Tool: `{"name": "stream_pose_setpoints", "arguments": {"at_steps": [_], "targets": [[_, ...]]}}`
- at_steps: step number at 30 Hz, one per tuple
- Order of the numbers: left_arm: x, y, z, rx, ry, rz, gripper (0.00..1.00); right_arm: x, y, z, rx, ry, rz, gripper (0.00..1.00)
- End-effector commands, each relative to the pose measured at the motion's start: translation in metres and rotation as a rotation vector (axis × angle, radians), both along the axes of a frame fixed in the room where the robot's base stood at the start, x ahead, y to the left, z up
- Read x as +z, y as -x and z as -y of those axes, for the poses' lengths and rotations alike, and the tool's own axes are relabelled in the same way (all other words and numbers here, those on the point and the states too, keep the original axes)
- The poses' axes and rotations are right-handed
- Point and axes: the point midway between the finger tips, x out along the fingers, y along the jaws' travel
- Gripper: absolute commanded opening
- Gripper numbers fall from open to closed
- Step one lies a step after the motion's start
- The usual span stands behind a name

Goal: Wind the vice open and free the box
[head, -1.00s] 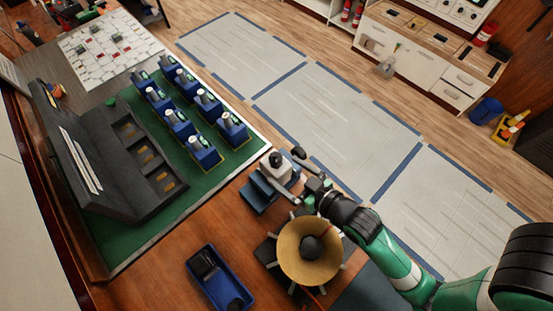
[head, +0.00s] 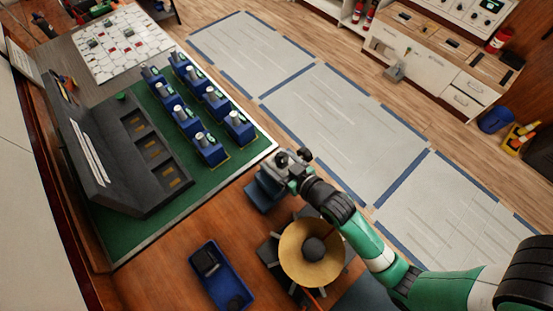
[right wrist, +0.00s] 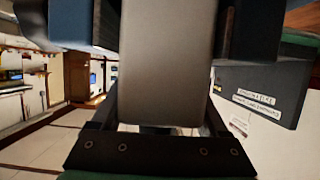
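The vice (head: 261,195), a slate-blue block, stands on the wooden bench near its far edge. My right gripper (head: 283,168) is at its top from the right and hides much of it. In the right wrist view a grey block with rounded corners (right wrist: 165,65), apparently the box, fills the middle between my finger bars. Dark blue vice parts (right wrist: 258,35) stand on both sides of it. I cannot tell whether my fingers press on it or only flank it. A dark round knob (head: 304,154) shows just beyond the gripper. My left gripper is not in view.
Several blue breaker units (head: 207,148) and a black sloped panel (head: 100,150) occupy the green mat. Bare wood lies between.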

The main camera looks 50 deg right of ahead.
Motion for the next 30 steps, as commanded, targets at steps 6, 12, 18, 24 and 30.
{"name": "stream_pose_setpoints", "arguments": {"at_steps": [6,12,18,24,30], "targets": [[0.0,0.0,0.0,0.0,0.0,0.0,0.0,0.0,0.0002,0.0,0.0,0.0,0.0,0.12],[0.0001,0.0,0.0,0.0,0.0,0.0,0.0,0.0001,0.0002,0.0,0.0,0.0,0.0,0.0],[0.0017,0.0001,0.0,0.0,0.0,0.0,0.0,0.0004,0.0004,0.0014,-0.001,0.0,-0.001,0.0],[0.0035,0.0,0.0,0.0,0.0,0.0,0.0,0.0,0.0008,0.0036,-0.001,0.0,-0.001,0.0],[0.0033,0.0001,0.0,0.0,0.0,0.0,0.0,-0.0004,0.0008,0.0037,-0.001,0.0,-0.001,0.0]]}}
